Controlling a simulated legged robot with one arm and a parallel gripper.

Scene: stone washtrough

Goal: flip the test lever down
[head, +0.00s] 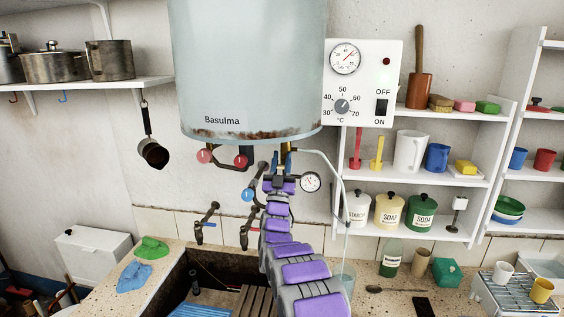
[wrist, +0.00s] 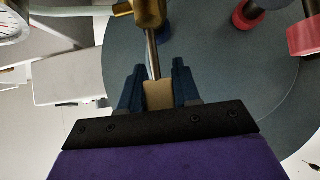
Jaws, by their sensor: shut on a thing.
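My gripper (head: 281,161) is raised just under the white water tank (head: 249,80), among the pipes at its bottom. In the wrist view, my gripper (wrist: 158,82) has its two dark blue fingers on either side of the tan end of the test lever (wrist: 151,55), shut on it. The lever is a thin metal rod that runs from the tan end to a brass fitting (wrist: 149,12) at the top of the picture. In the head view the lever is mostly hidden by my gripper and arm.
A round pressure gauge (head: 310,182) hangs just right of my gripper. Red valve knobs (head: 240,160) and a blue one (head: 248,195) are close on the left. A clear hose (head: 343,190) runs down on the right. A trough (head: 210,285) lies below.

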